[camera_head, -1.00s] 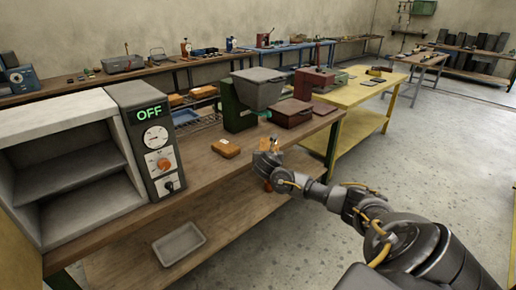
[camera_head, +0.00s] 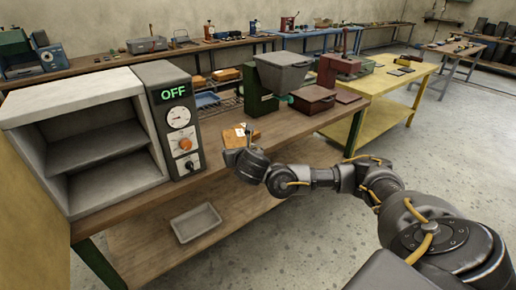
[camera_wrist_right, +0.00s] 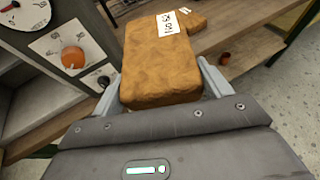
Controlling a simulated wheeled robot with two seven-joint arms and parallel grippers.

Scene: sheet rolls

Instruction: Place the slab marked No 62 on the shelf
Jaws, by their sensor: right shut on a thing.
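My right gripper (camera_wrist_right: 160,100) is shut on an orange-brown slab (camera_wrist_right: 150,70) with a rough surface. A white label on the slab's far part shows rotated writing that I cannot read for certain. In the head view the right gripper (camera_head: 239,142) is above the bench's front edge, right of the oven's control panel, and largely hides the slab. The grey oven (camera_head: 80,88) at left has an open front, with a shelf (camera_head: 95,146) inside and free space above and below it. My left gripper is not in view.
Another orange-brown slab (camera_wrist_right: 196,23) shows beyond the held one. The control panel (camera_head: 172,125) reads OFF. A grey hopper machine (camera_head: 282,75) and brown box (camera_head: 312,99) stand right on the wooden bench (camera_head: 130,197). A grey tray (camera_head: 196,222) lies on the lower board.

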